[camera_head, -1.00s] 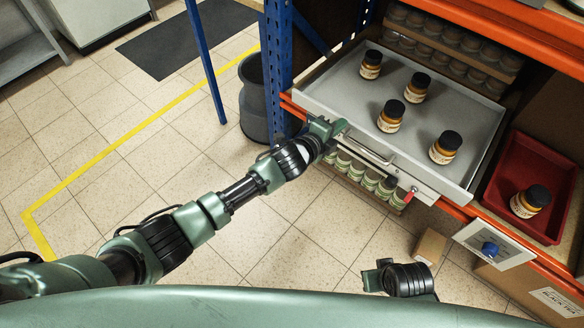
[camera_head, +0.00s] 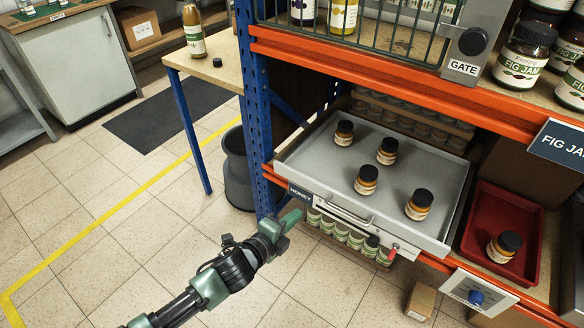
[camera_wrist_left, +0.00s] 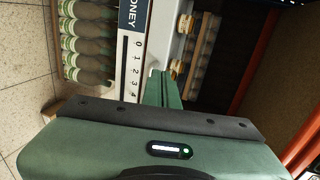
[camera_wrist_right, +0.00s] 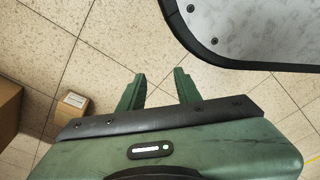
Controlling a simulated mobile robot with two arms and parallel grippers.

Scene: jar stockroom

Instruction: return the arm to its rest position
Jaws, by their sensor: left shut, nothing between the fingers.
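My left arm reaches in from the lower left in the head view. Its gripper (camera_head: 292,219) is shut and empty, just in front of the left end of the open honey drawer (camera_head: 300,165). In the left wrist view the closed fingers (camera_wrist_left: 163,88) point toward the drawer front with its HONEY label and number scale. My right gripper (camera_wrist_right: 158,90) shows only in its wrist view. Its two fingers stand apart with nothing between them, above the tiled floor.
Several dark-lidded jars stand in the drawer, one of them here (camera_head: 367,180). A red tray (camera_head: 480,225) holds another jar. A blue upright (camera_head: 258,130), a grey bin (camera_head: 236,170) and a small carton (camera_head: 420,301) stand nearby.

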